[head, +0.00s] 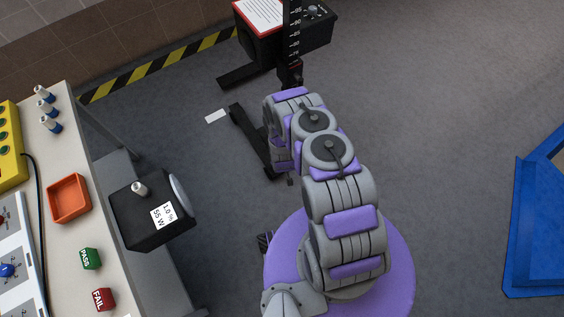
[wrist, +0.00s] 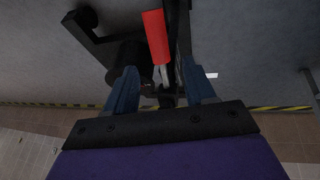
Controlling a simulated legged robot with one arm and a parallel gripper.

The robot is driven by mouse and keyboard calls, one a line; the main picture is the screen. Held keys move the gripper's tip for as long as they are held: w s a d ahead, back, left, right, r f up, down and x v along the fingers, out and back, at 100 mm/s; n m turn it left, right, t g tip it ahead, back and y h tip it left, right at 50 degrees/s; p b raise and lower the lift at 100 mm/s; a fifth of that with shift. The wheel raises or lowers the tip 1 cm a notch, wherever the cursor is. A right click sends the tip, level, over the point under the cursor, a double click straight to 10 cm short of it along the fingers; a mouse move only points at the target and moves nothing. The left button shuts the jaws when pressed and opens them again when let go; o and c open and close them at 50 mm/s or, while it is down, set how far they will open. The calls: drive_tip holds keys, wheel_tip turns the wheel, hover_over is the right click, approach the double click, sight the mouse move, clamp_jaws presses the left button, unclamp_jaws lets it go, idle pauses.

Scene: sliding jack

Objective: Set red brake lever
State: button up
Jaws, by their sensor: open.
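The red brake lever (wrist: 155,38) shows in the wrist view as a red handle on a metal rod, slightly tilted, in front of dark jack parts. My gripper (wrist: 159,68) is open, with one blue finger on each side of the lever's line. The rod appears between the fingers with gaps on both sides; I see no contact, and depth is hard to judge. In the head view the jack's black post (head: 292,40) with a white scale stands beyond my arm. My arm hides the gripper and I cannot make out the lever there.
A black box (head: 260,38) with a white-and-red sheet stands by the post. A blue frame (head: 535,230) is on the right. Grey floor between them is mostly free.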

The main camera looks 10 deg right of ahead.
drive_tip(key=b+x, duration=0.2)
drive_tip(key=x, duration=0.6)
drive_tip(key=shift+f, duration=0.1)
drive_tip(key=shift+c, duration=0.3)
clamp_jaws()
drive_tip(key=shift+s, duration=0.1)
